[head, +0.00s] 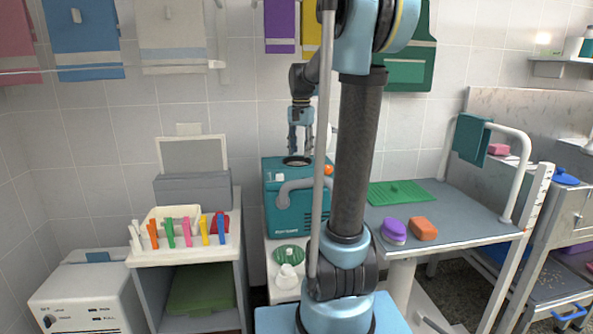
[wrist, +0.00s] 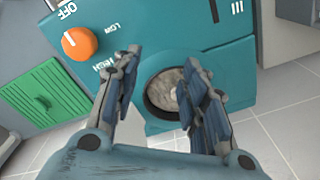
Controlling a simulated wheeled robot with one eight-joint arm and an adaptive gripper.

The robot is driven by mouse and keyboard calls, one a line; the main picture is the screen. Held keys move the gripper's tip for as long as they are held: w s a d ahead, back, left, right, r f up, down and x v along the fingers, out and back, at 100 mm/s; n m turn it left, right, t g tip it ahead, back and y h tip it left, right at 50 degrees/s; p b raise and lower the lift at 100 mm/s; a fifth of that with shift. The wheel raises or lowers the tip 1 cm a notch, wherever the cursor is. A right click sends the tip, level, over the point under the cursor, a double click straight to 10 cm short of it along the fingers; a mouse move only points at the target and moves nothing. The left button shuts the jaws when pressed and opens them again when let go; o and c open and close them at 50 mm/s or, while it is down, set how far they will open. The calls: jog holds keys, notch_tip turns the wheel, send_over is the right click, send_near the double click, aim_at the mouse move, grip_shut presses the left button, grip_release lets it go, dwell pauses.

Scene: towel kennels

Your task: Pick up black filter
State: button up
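The black filter (head: 297,161) is a round dark-rimmed piece set in the top of the teal machine (head: 283,222). In the wrist view the filter (wrist: 160,92) shows a black ring around a grey, rough-looking middle, and the right finger covers part of its right side. My gripper (head: 300,151) points down just above the filter, with its fingers apart. In the wrist view my gripper (wrist: 162,62) is open and empty, its fingers on either side of the filter's middle. I cannot tell whether a fingertip touches the rim.
An orange knob (wrist: 79,43) stands on the machine beside the filter, and a grey hose (head: 300,186) curves from its front. A grooming table (head: 460,205) at the right holds a purple brush (head: 394,231) and an orange block (head: 424,229). A cart with coloured clips (head: 186,232) stands left.

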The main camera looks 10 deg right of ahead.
jog(key=shift+m, duration=0.9)
jog(key=w, duration=0.8)
jog(key=shift+w, duration=0.4)
jog(key=f, duration=0.6)
jog(key=shift+w+d, duration=0.2)
jog(key=shift+w, duration=0.05)
jog(key=shift+f, duration=0.7)
grip_shut()
